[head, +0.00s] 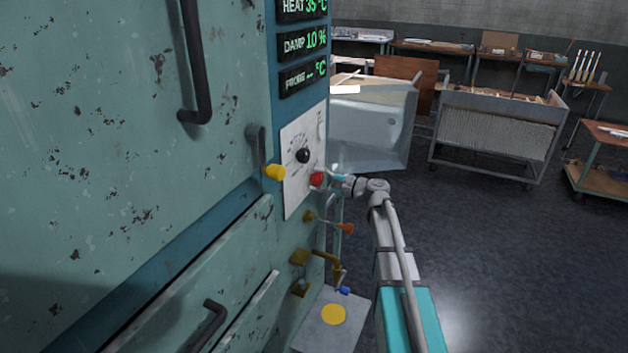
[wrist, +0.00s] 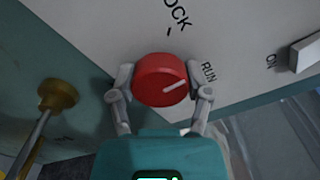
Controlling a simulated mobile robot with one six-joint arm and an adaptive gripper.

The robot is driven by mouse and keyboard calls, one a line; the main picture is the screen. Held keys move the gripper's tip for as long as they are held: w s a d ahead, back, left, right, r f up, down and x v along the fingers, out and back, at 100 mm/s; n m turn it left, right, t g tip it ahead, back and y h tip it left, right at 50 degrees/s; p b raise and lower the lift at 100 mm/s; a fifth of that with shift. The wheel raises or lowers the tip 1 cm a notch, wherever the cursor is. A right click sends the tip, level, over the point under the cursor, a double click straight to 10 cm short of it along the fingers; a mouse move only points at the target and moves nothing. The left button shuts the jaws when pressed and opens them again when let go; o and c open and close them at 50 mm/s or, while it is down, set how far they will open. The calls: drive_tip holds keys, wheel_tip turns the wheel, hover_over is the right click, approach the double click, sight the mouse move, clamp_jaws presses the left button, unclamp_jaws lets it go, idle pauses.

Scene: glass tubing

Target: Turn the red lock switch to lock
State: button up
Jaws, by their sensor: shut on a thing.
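The red lock switch (wrist: 158,80) is a round knob on a white panel (wrist: 235,35) in the wrist view. Its pale pointer line aims to the right, toward the "RUN" marking (wrist: 209,72). A partly cropped label ending in "OCK" (wrist: 177,12) stands above the knob with a tick mark under it. My gripper (wrist: 160,88) has one finger on each side of the knob and is shut on it. In the head view the red switch (head: 317,179) sits low on the panel's right, with my gripper (head: 332,177) reaching it from the right.
Brass valves (head: 322,262) stick out below. In the wrist view a brass knob (wrist: 57,94) is at left and a white toggle (wrist: 305,52) at right. Open floor lies right.

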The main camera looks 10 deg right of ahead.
drive_tip(key=n, duration=0.4)
drive_tip(key=shift+d+f+n, duration=0.1)
drive_tip(key=shift+d+n, duration=0.05)
drive_tip(key=shift+n, duration=2.05)
drive_tip(key=o, duration=1)
drive_tip(key=shift+d, duration=0.1)
drive_tip(key=shift+o, duration=0.8)
drive_tip(key=shift+s, duration=0.1)
drive_tip(key=v, duration=1.1)
drive_tip(key=shift+s+d, duration=0.2)
drive_tip(key=shift+d, duration=0.15)
